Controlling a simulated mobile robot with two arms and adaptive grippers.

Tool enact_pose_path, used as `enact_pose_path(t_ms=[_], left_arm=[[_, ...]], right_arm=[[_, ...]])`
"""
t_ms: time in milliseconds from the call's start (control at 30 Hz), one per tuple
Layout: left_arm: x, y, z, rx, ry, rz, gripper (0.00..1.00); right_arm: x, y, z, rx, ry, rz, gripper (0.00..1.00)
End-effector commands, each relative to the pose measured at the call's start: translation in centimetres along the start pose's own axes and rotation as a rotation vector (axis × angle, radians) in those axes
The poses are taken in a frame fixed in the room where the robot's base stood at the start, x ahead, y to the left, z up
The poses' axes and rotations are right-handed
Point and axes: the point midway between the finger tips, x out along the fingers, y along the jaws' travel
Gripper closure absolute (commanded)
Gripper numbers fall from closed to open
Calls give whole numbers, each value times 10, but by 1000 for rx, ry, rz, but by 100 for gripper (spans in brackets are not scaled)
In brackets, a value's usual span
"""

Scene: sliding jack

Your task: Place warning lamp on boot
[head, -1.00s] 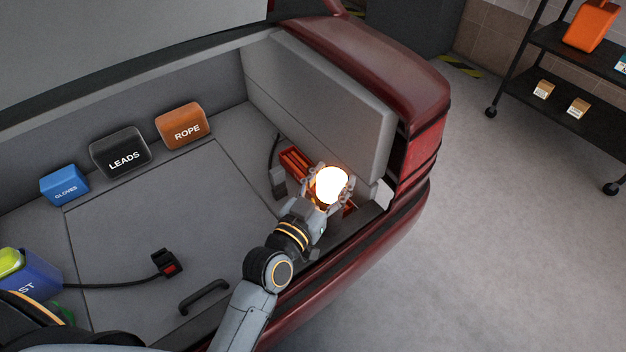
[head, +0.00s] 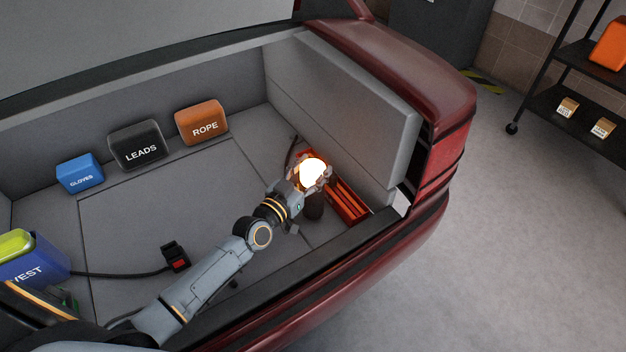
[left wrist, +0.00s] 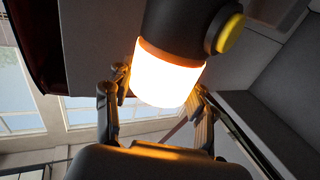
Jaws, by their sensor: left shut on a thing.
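The warning lamp (head: 312,171) has a bright glowing dome. In the left wrist view, its lit part (left wrist: 167,78) sits between the fingers, with a black body and a yellow button beyond. My left gripper (head: 311,183) is shut on the lamp over the right side of the car boot (head: 165,215). A dark cylinder, apparently the lamp's body, shows just below the gripper in the head view. I cannot tell whether it touches the boot floor. My right gripper is not in view.
Gloves (head: 80,173), leads (head: 138,145) and rope (head: 202,122) packs line the back. A vest box (head: 35,262) stands at the left, and a black buckle (head: 175,257) lies on the floor. The middle floor is mostly clear.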

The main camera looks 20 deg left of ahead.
Motion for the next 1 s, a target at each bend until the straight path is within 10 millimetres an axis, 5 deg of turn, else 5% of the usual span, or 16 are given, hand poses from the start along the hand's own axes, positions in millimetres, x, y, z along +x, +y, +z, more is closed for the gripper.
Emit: enact_pose_path(t_ms=[133,567,600,667,1000], left_arm=[[0,1,24,2,-1,2,100],[-1,2,30,0,0,2,100],[-1,2,30,0,-2,2,39],[-1,2,30,0,-2,2,27],[-1,2,29,-1,-2,2,22]], right_arm=[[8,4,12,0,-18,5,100],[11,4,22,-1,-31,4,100],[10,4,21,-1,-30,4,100],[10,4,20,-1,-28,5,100],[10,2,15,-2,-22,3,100]])
